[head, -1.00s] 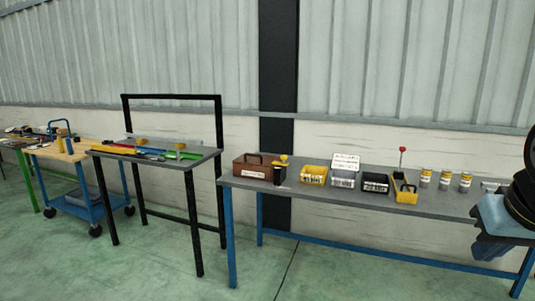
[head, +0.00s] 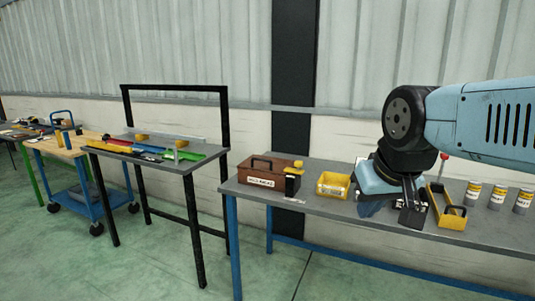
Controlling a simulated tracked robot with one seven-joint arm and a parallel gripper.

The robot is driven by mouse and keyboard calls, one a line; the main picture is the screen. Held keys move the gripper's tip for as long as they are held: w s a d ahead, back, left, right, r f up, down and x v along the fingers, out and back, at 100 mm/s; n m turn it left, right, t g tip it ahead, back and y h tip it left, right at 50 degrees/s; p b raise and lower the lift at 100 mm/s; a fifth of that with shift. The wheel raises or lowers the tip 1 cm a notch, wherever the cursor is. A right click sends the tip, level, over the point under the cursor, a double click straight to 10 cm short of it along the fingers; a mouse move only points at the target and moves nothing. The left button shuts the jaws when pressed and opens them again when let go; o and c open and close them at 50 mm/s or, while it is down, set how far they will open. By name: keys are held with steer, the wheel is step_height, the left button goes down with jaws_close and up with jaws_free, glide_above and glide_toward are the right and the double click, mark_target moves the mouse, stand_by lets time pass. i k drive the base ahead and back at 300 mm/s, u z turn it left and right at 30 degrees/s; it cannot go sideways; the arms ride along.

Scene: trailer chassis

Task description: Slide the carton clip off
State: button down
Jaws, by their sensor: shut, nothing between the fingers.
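A brown carton-like box (head: 259,178) with a dark handle and a white label stands on the left part of the long grey bench. At its right end is a small black piece with a yellow top (head: 294,171). It looks like the clip, but it is too small to be sure, and I cannot tell how it is seated. My gripper (head: 412,218) hangs over the bench's front part, pointing down, right of the box and well apart from it. Its fingers look shut and empty. It hides the bins behind it.
A yellow bin (head: 333,186) stands between the box and my gripper. A yellow tote (head: 447,210) is just right of my gripper, with several labelled cans (head: 497,196) beyond. A black-framed table (head: 140,146) with coloured strips stands left, across a floor gap.

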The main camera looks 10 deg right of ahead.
mark_target(298, 164)
steer(key=z, duration=0.25)
steer(key=i, duration=1)
steer(key=z, duration=0.55)
steer(key=k, duration=0.9)
steer(key=z, duration=0.15)
steer(key=i, duration=0.95)
steer(key=u, duration=0.1)
